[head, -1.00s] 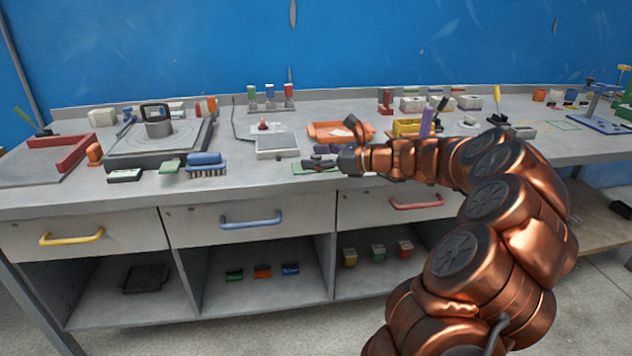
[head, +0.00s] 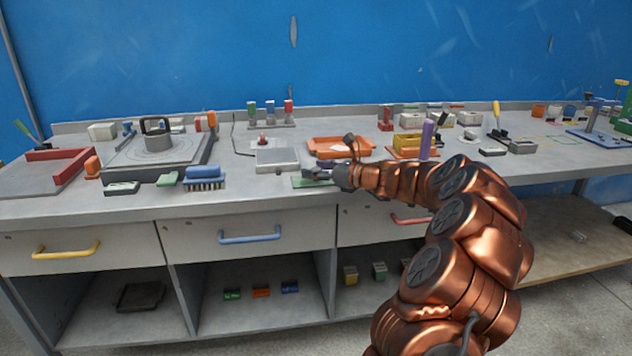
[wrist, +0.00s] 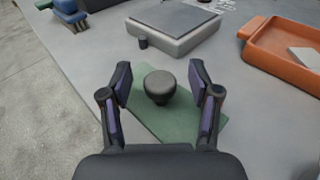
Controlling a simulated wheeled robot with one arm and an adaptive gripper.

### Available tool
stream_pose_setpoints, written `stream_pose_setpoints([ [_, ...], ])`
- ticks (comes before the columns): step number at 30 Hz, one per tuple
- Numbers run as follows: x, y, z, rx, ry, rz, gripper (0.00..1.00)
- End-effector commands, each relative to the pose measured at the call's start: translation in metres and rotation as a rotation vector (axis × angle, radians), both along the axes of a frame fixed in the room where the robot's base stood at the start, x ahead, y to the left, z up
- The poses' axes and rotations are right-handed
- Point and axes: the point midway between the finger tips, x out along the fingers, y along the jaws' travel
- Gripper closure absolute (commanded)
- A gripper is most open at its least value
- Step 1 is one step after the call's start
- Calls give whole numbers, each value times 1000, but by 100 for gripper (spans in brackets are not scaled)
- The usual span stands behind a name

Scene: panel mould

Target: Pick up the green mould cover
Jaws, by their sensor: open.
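The green mould cover (wrist: 190,126) is a flat green plate with a round dark knob (wrist: 160,86), lying on the bench top. In the head view the cover (head: 302,182) lies near the bench's front edge, partly hidden by my gripper (head: 318,173). In the wrist view my gripper (wrist: 160,82) is open, with one finger on each side of the knob. A gap shows between each finger and the knob. I cannot tell the exact height of the fingertips above the plate.
A grey scale-like device (head: 276,156) stands just behind the cover. An orange tray (head: 340,148) lies behind to the right. A blue brush (head: 204,178) and a small green block (head: 167,180) lie to the left. Bare bench top (head: 250,185) separates the brush and cover.

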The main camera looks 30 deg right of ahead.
Motion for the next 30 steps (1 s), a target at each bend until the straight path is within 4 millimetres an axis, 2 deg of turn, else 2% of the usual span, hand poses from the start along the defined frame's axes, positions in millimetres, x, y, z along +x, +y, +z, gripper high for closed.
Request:
stream_pose_setpoints([
  [8, 2, 1, 0, 0, -1, -1, 39],
  [25, 2, 1, 1, -1, -1, 0, 98],
  [30, 2, 1, 1, -1, -1, 0, 100],
])
